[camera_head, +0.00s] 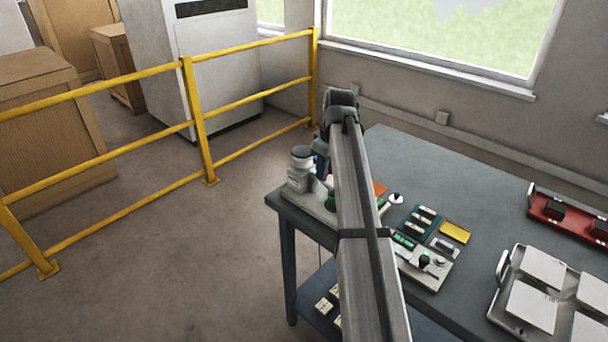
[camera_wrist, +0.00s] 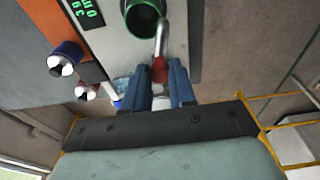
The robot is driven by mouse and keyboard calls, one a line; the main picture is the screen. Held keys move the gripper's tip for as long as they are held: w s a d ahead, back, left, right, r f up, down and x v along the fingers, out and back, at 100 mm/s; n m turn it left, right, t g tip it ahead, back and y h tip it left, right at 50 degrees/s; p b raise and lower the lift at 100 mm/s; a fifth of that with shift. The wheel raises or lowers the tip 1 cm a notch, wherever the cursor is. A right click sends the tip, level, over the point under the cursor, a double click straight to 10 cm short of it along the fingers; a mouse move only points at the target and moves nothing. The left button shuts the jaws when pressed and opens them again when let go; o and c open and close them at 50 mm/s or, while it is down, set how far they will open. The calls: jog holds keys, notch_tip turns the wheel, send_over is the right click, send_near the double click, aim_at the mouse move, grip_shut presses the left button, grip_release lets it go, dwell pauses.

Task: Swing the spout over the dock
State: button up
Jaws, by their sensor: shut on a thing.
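In the wrist view my gripper (camera_wrist: 160,68) has its two blue fingers on either side of a red grip (camera_wrist: 158,74) and is shut on it. The silver curved spout (camera_wrist: 161,38) rises from this red part, its bent end beside the rim of a green, dark-mouthed round cup (camera_wrist: 141,16), perhaps the dock. In the wrist view I cannot tell whether the spout end is over the cup or just beside it. In the head view my arm hides most of the gripper and spout; a green part (camera_head: 331,201) shows beside the arm.
A pale device (camera_head: 299,178) stands at the table's left corner. The grey table (camera_head: 480,215) also holds a white panel (camera_head: 432,272), a yellow block (camera_head: 454,232), a red tray (camera_head: 545,207) and a tray of white tiles (camera_head: 497,299). A yellow railing (camera_head: 200,130) stands left.

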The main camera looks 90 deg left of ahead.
jog(key=shift+w+a, duration=0.6)
jog(key=shift+w, duration=0.1)
dwell(0.4)
jog(key=o, duration=0.9)
jog(key=shift+r, duration=0.1)
jog(key=shift+r, duration=2.9)
